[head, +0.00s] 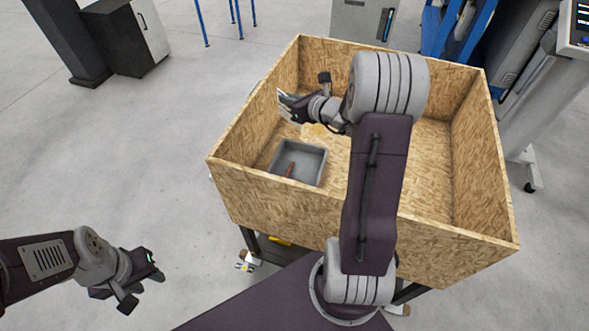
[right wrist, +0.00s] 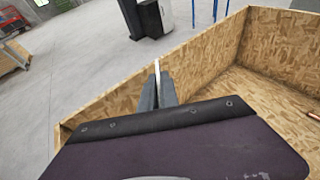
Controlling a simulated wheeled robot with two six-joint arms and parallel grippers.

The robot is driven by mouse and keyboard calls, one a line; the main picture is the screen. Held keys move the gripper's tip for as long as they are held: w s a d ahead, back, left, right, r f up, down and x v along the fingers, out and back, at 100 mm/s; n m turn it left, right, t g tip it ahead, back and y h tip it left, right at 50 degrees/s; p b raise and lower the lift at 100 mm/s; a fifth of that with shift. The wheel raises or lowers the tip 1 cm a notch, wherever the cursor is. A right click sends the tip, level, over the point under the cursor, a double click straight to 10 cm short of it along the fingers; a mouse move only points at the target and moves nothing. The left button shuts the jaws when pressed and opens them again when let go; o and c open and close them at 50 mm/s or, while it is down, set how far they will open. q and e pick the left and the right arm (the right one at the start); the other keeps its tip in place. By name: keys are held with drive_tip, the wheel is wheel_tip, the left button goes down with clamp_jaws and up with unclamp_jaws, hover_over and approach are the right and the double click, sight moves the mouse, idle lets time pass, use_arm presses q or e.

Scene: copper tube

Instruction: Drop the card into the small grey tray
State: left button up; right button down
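The small grey tray (head: 318,163) sits inside the wooden box, in its near left corner. A short copper-brown piece (head: 290,170) lies in the tray. My right gripper (head: 287,107) is inside the box's outline, beyond the tray, pointing left. It is shut on a thin pale card (head: 284,95), which shows nearly edge-on between the fingers in the right wrist view (right wrist: 157,70). My left gripper (head: 135,283) is outside the box, low at the left; its finger gap is not clear.
The chipboard box (head: 270,205) has upright walls around the tray; my right arm hides part of its floor. A copper-coloured piece (right wrist: 314,116) shows at the right edge of the right wrist view. Open grey floor lies left of the box.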

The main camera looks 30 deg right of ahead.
wheel_tip(320, 180, down, 17)
drive_tip(key=b, duration=1.6)
drive_tip(key=shift+s+a, duration=0.15)
drive_tip(key=shift+s, duration=0.05)
wheel_tip(320, 180, down, 6)
drive_tip(key=b, duration=0.4)
drive_tip(key=c, duration=1.5)
unclamp_jaws()
drive_tip(key=shift+c, duration=0.2)
